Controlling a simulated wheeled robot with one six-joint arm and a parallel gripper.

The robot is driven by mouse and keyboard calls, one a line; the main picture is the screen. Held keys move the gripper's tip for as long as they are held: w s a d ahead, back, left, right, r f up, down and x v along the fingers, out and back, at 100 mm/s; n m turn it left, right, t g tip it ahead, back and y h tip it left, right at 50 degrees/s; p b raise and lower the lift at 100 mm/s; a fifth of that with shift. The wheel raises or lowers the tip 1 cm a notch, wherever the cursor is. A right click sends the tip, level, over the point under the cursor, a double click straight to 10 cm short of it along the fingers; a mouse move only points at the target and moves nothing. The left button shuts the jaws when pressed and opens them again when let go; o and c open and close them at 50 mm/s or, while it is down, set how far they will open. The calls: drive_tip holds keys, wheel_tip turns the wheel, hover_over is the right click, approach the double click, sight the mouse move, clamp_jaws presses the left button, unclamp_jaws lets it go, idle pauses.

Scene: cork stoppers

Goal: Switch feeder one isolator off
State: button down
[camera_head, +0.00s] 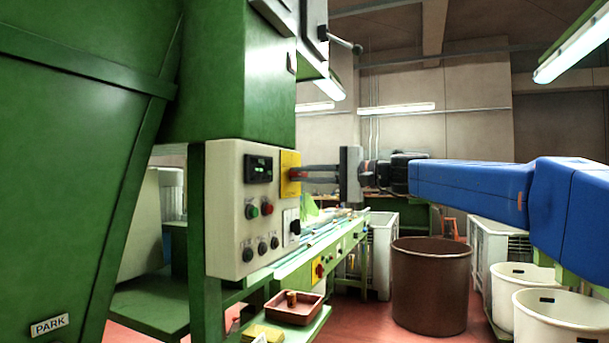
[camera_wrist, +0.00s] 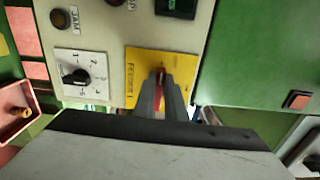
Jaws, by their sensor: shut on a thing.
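The feeder one isolator is a yellow plate (camera_head: 289,187) with a red handle on the cream control panel (camera_head: 225,215). In the wrist view the plate (camera_wrist: 133,68) is marked FEEDER 1. My gripper (camera_head: 300,174) reaches in from the right, level with the plate. In the wrist view my gripper (camera_wrist: 161,88) is shut on the red handle (camera_wrist: 161,104), which shows as a strip between the fingers. The fingers hide most of the handle and any position marks behind them.
A numbered rotary selector (camera_wrist: 75,75) sits beside the plate. The panel has a dark display (camera_head: 258,169), buttons and knobs. A tray (camera_head: 294,309) with a cork stands below. A brown bin (camera_head: 431,285) and white tubs (camera_head: 560,318) stand at right.

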drive_tip(key=shift+f, duration=0.1)
idle(0.5)
drive_tip(key=c, duration=1.8)
unclamp_jaws()
drive_tip(key=shift+d, duration=0.1)
drive_tip(key=v, duration=1.7)
drive_tip(key=shift+d, duration=0.15)
drive_tip(key=shift+s, duration=0.1)
